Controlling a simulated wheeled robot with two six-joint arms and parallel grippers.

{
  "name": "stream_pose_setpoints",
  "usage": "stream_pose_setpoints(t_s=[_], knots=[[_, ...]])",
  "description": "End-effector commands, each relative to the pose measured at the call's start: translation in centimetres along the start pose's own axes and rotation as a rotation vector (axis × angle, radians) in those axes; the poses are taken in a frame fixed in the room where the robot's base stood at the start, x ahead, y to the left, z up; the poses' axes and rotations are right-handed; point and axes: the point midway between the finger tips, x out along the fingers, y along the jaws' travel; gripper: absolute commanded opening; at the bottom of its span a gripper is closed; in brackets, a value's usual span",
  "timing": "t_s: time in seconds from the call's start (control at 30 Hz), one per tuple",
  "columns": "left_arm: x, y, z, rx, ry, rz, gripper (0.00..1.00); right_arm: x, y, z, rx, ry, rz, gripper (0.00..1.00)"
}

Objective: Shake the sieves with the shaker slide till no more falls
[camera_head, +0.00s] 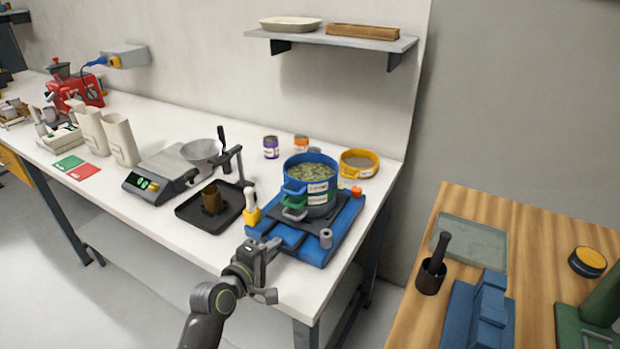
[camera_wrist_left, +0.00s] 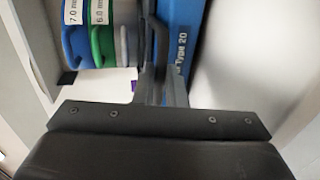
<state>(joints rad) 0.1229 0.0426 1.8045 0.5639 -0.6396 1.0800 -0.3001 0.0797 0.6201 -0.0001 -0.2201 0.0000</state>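The sieve stack (camera_head: 310,182) stands on a dark plate on the blue shaker (camera_head: 335,240). Its top blue sieve (camera_head: 322,160) holds greenish-brown grains; a green and a grey sieve show below. In the left wrist view the blue sieve (camera_wrist_left: 73,38) is labelled 7.0 and the green one (camera_wrist_left: 101,40) 6.0. The blue shaker body (camera_wrist_left: 183,30) reads "Type 20". My right gripper is out of view.
A white-handled yellow-based piece (camera_head: 251,208) stands at the shaker's left. A black tray (camera_head: 212,212) with a brown cup and a scale (camera_head: 165,172) are further left. A yellow-rimmed sieve (camera_head: 359,162) lies behind right. A wooden table (camera_head: 410,320) stands at right.

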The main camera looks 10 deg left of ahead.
Motion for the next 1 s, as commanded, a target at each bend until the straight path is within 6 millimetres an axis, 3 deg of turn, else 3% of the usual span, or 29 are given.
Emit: stream_pose_setpoints(t_s=[0.23,0.7,1.0], knots=[[-0.3,-0.1,0.0,0.0,0.0,-0.002,0.0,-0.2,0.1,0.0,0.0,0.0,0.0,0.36],[-4.3,-0.9,0.0,0.0,0.001,-0.002,0.0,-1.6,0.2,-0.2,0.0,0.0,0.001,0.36],[-4.4,-1.0,0.0,0.0,0.0,-0.001,0.0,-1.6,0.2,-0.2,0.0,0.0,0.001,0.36]])
